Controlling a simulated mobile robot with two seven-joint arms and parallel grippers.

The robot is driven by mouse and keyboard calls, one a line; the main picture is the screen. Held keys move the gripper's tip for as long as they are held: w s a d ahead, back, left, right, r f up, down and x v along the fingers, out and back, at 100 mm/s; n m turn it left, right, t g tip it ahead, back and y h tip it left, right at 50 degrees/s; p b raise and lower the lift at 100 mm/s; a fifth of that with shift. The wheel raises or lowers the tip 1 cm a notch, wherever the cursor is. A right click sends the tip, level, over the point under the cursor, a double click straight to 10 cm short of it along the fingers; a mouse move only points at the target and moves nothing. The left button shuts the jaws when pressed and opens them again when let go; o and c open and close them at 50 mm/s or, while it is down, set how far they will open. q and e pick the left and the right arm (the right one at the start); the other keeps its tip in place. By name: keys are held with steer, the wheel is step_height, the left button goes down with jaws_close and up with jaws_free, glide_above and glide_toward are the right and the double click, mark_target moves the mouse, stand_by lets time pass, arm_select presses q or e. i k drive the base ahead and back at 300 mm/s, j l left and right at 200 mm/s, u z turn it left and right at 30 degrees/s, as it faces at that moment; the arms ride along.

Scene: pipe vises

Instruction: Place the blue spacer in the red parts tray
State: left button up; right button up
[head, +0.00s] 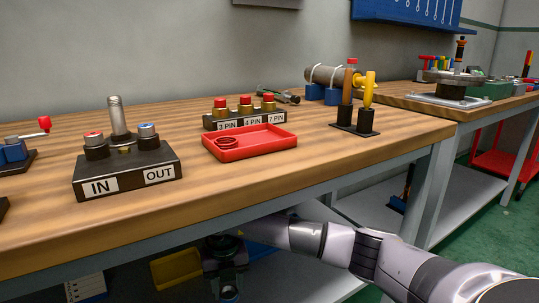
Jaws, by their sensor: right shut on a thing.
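My right gripper (228,284) is below the bench top, over the lower shelf area, pointing down. It is shut on a small blue ring-shaped thing, which looks like the blue spacer (229,294), near the bottom edge of the view. It is small and dark there, so its details are unclear. My left gripper is not in view.
A block marked IN and OUT (126,172) stands left of the tray. A PIN-labelled block (245,118) stands behind it, and a black stand with upright tools (355,120) right of it. The bench's front edge (250,200) lies above my right gripper. A yellow bin (177,268) is beside the gripper.

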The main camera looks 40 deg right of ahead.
mark_target(268, 139)
steer(key=k+l, duration=0.25)
steer(key=k, duration=0.2)
steer(key=k+l, duration=0.25)
steer(key=k, duration=0.2)
steer(key=k+l, duration=0.25)
steer(key=k, duration=0.2)
